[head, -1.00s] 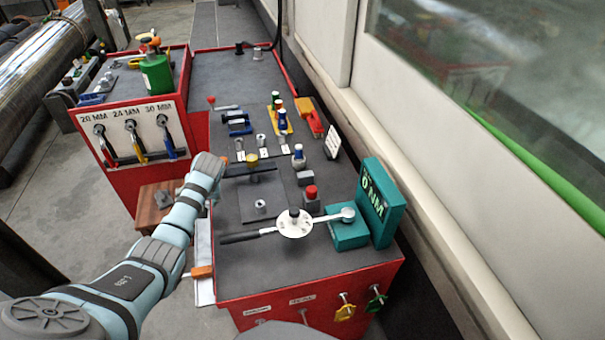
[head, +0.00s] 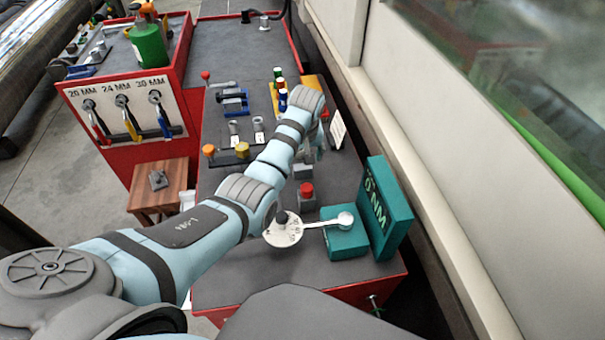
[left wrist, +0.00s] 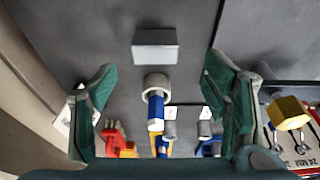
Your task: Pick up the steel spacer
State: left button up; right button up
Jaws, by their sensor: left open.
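Small grey steel cylinders stand on white labels on the dark bench top; two show in the head view, a left one (head: 233,127) and a right one (head: 258,124). In the left wrist view a thicker grey ring (left wrist: 156,82) with a blue cylindrical part (left wrist: 155,112) lies between the fingers. I cannot tell which of these is the steel spacer. My left gripper (left wrist: 160,75) is open, with a finger on each side of that ring and no visible contact. In the head view the left gripper (head: 318,145) is mostly hidden behind its wrist. My right gripper is out of view.
A grey block (left wrist: 155,47) stands just beyond the ring. A blue clamp (head: 234,102) and yellow knob (head: 242,150) are to the left.

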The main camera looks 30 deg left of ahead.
aim_at(303, 167)
pick_arm(q)
jog(key=x, duration=0.2)
jog(key=b+x, duration=0.1)
jog(key=d+b+x, duration=0.1)
jog(key=x, duration=0.1)
jog(key=shift+w+a+f, duration=0.1)
jog(key=shift+a+f, duration=0.05)
jog(key=shift+f, duration=0.25)
jog(key=shift+r, duration=0.15)
grip_shut()
